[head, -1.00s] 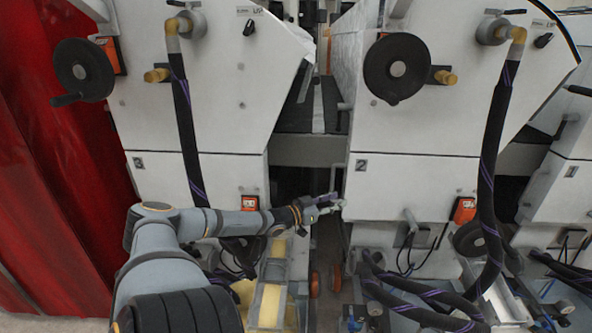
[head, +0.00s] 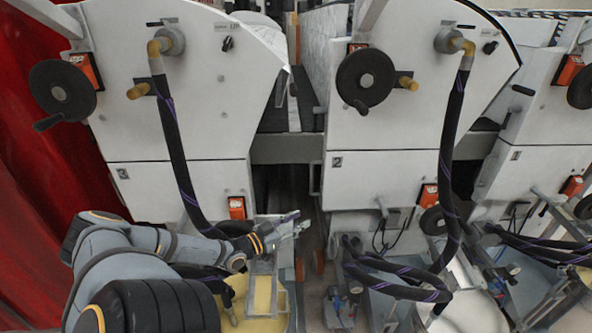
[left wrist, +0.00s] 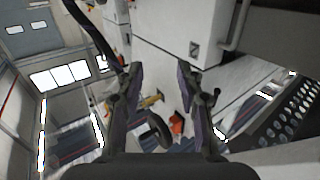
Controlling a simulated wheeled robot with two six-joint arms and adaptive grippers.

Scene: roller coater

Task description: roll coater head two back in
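Coater head two is the white cabinet (head: 375,178) in the middle, with a "2" plate (head: 336,161), a black handwheel (head: 365,82) and a thick black hose (head: 452,130). A thin grey bar handle (head: 314,178) is on its left edge. My left gripper (head: 297,226) reaches in from the left, below and slightly left of that handle. In the left wrist view its fingers (left wrist: 158,72) are spread with nothing between them. A white cabinet face with a number plate (left wrist: 194,50) and a bar handle (left wrist: 236,28) lie beyond the fingertips, apart from them. My right gripper is not seen.
Another white coater head (head: 180,188) stands left, behind my left arm. Head one (head: 540,165) stands right. A dark gap (head: 285,186) separates the left and middle heads. Loose black hoses (head: 390,280) hang low in front of head two. A red curtain (head: 45,190) is at far left.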

